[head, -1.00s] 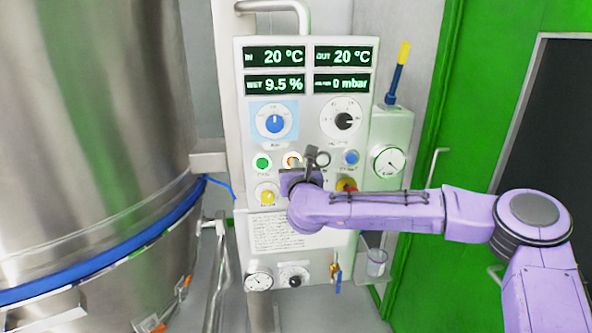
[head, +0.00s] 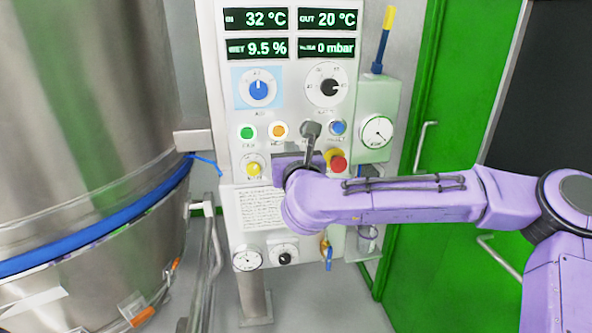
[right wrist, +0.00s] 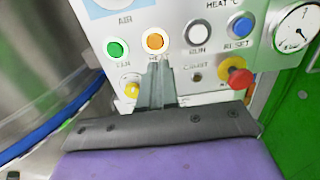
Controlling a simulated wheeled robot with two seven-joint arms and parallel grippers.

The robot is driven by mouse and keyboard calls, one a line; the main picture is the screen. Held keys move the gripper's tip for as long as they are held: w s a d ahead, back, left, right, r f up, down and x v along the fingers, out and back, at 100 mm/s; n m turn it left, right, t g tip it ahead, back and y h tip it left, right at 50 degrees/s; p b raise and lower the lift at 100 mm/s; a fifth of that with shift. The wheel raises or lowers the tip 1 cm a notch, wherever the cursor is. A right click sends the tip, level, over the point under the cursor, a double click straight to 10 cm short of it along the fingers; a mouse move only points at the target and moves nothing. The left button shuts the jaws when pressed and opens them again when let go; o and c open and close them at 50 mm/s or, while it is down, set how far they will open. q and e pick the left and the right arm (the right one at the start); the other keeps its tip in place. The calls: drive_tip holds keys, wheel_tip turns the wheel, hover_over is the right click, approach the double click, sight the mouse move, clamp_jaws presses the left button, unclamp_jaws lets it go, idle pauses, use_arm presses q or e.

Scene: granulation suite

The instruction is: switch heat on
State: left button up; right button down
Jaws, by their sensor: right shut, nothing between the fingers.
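The orange button (head: 278,131) is on the white control panel (head: 235,206), between the green button and the white RUN button; it also shows in the right wrist view (right wrist: 155,41). Its label is partly hidden by my fingers. My right gripper (head: 311,130) is shut and empty in front of the panel. In the right wrist view, its fingertips (right wrist: 155,68) point up at the orange button from just below; a small gap shows in the picture. The display's IN field (head: 255,19) reads 32 °C and OUT (head: 328,18) reads 20 °C. My left gripper is out of view.
The green button (right wrist: 116,48), the RUN button (right wrist: 197,33) and a blue reset button (right wrist: 241,26) share the row. A red emergency knob (head: 338,163) sits lower right, close to my wrist. A large steel vessel (head: 80,110) stands left.

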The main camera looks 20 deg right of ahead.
drive_tip(key=v, duration=0.3)
drive_tip(key=shift+a+f+b, duration=0.15)
drive_tip(key=shift+a+b, duration=0.15)
drive_tip(key=shift+b, duration=0.05)
drive_tip(key=shift+w, duration=0.1)
